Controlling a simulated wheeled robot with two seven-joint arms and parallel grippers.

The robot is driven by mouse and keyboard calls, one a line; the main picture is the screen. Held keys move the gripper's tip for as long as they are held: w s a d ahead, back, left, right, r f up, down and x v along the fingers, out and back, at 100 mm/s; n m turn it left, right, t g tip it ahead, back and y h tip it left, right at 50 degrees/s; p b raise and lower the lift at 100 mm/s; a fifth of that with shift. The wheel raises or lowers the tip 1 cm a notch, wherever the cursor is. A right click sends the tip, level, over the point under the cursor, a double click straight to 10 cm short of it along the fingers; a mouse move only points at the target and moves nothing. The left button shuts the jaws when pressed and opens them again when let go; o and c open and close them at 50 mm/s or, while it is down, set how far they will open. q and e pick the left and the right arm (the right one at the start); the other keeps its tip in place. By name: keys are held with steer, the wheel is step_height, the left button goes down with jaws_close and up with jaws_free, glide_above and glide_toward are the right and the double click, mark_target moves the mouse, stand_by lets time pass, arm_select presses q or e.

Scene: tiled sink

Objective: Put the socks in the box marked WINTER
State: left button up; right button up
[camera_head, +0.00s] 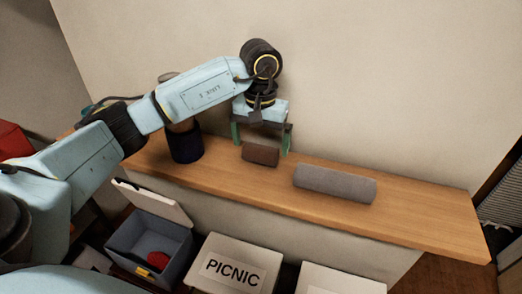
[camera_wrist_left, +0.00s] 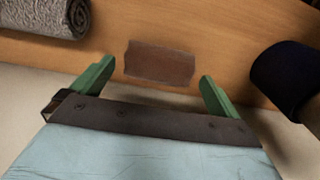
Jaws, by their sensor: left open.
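My left gripper (camera_head: 262,138) is open above the wooden shelf, with its green fingers pointing down. A small brown block-like thing (camera_head: 260,155) lies on the shelf below the fingers. In the left wrist view this brown thing (camera_wrist_left: 160,64) shows between and just beyond the open fingertips, not gripped. I cannot make out any thing as socks for certain. No WINTER label is readable. A white box (camera_head: 236,268) is marked PICNIC. Another white box (camera_head: 340,281) is cut off by the bottom edge, its marking out of view. My right gripper is not in view.
A grey roll (camera_head: 335,184) lies on the shelf (camera_head: 430,216) to the right. A dark navy cylinder-like thing (camera_head: 186,146) stands left of my gripper. An open grey-blue box (camera_head: 140,240) with a raised lid holds a red thing (camera_head: 156,260). The shelf's right end is clear.

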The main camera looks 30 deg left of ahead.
arm_select(q)
steer(key=shift+f, duration=1.4)
steer(key=c, duration=1)
steer(key=shift+r, duration=0.15)
